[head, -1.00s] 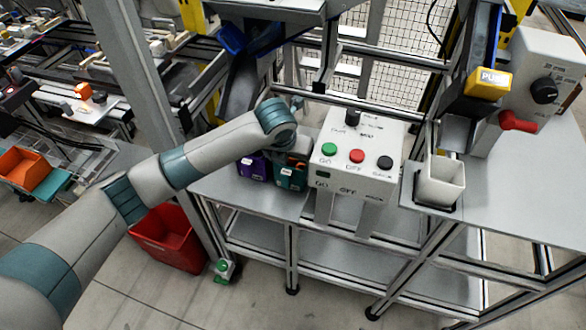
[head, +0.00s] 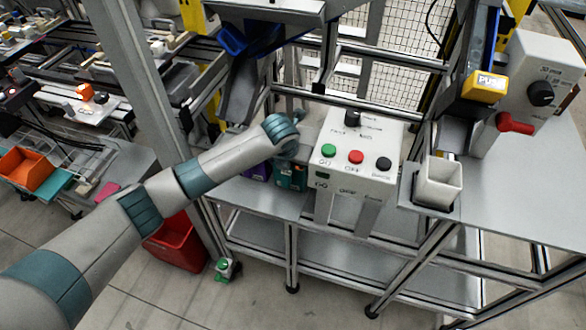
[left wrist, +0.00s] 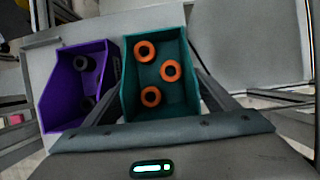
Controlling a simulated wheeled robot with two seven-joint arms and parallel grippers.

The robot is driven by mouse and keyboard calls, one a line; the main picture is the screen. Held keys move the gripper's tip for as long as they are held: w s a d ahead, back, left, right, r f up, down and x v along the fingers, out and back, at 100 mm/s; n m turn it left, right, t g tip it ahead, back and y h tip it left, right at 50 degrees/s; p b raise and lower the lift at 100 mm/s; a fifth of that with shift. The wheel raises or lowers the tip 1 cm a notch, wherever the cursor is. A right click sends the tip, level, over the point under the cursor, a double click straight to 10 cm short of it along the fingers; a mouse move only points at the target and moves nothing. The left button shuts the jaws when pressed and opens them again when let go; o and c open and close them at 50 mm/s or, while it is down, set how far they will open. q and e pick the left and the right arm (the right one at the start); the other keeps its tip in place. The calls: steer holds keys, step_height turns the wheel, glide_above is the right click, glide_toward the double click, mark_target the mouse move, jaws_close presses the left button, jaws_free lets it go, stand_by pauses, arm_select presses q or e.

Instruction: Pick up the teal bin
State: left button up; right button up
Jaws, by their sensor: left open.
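The teal bin (head: 290,178) stands on the grey shelf, just left of the white button box. In the left wrist view the teal bin (left wrist: 177,100) holds three orange rings (left wrist: 151,97). My left gripper (left wrist: 157,62) is open above the teal bin, one finger in the gap beside the purple bin and the other past the bin's right side. Contact with the walls cannot be told. In the head view my wrist hides much of the bin and the fingers. My right gripper is not in view.
The purple bin (left wrist: 72,90) with dark rings stands close on the left. The white button box (head: 358,155) is close on the right, with a white cup (head: 440,184) beyond it. A red crate (head: 180,243) is on the floor. A metal chute (head: 242,90) hangs behind.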

arm_select(q)
steer(key=shift+f, duration=0.1)
stand_by(0.3)
steer(key=c, duration=0.9)
steer(key=shift+w, duration=0.1)
